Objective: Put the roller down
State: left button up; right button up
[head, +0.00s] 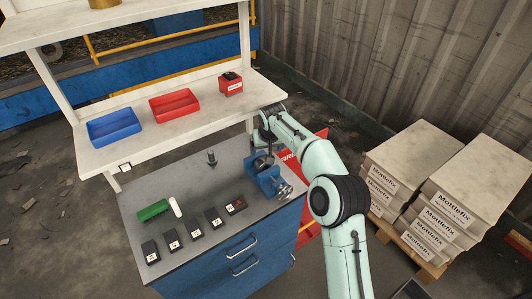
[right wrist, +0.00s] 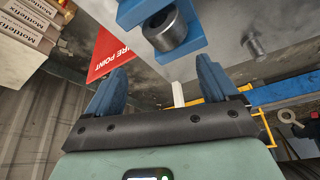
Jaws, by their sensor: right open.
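My right gripper (right wrist: 162,85) is open, its two blue fingers apart with nothing between them. In the head view the right gripper (head: 262,135) is above the back right of the workbench, partly hidden by its own arm. A blue vise (head: 265,182) stands on the bench below it. In the right wrist view a hollow grey metal cylinder (right wrist: 172,32) sits at the blue vise, apart from my fingers. A small dark cylinder (head: 211,157) stands upright on the bench; it also shows in the right wrist view (right wrist: 255,45). I cannot tell which cylinder is the roller. My left gripper is not in view.
The grey bench top (head: 180,178) has a clear middle. A green box (head: 154,210), a white cylinder (head: 175,207) and several dark labelled blocks line its front. A shelf (head: 130,148) behind holds a blue bin (head: 113,127), a red bin (head: 174,105) and a red box (head: 231,85).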

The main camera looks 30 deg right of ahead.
jog(key=v, duration=0.9)
jog(key=shift+s+r, duration=0.15)
jog(key=shift+r, duration=0.1)
